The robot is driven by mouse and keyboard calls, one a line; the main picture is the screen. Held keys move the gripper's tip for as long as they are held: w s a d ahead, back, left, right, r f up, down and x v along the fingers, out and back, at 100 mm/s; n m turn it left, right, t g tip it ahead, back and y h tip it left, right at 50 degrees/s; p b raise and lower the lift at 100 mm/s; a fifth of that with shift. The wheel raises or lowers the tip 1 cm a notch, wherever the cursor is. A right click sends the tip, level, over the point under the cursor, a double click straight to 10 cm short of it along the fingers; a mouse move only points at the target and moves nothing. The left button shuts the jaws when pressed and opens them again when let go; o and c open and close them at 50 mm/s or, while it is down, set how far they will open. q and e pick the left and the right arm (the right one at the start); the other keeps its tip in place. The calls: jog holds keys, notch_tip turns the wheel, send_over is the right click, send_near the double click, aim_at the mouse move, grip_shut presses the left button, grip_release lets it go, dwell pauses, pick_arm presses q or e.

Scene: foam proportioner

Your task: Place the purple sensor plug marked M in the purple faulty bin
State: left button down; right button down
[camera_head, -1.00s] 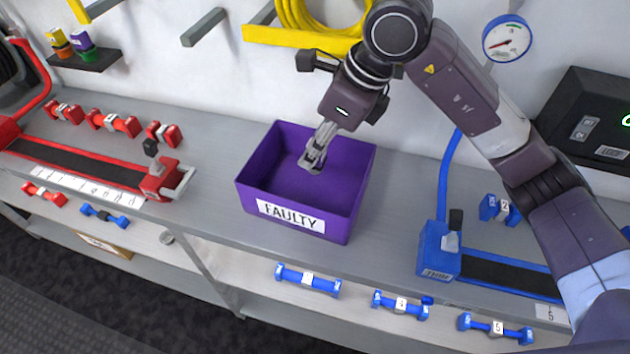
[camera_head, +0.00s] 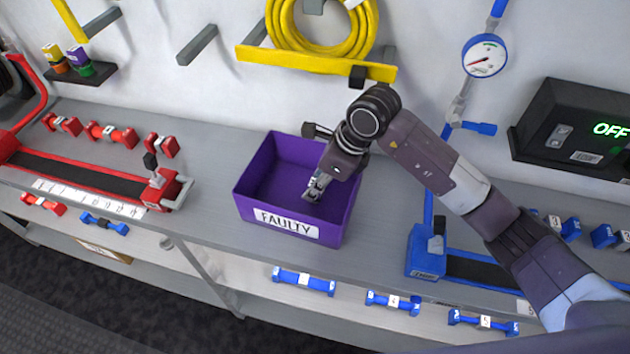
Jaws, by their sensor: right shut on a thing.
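The purple bin labelled FAULTY (camera_head: 255,198) stands on the grey bench, open side up. My right gripper (camera_head: 312,192) points down into it at its right part, with the fingertips below the rim. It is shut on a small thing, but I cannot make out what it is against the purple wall. A purple plug with a green base (camera_head: 80,61) stands on a small dark wall shelf at the upper left; its mark is too small to read. My left gripper is not in view.
A yellow plug (camera_head: 54,57) stands beside the purple one. A red track unit (camera_head: 85,180) lies left of the bin and a blue one (camera_head: 425,250) lies right. A coiled yellow hose (camera_head: 325,45) hangs above. A black OFF box (camera_head: 575,130) is at right.

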jog(key=shift+s+f, duration=0.1)
jog(key=shift+f, duration=0.15)
jog(key=shift+f, duration=0.2)
jog(key=c, duration=1.6)
grip_release()
jog(key=shift+r, duration=0.1)
jog(key=shift+r, duration=0.2)
jog(key=b+v, duration=0.2)
jog(key=v, duration=0.9)
jog(key=shift+d+r, duration=0.15)
jog(key=shift+r, duration=0.2)
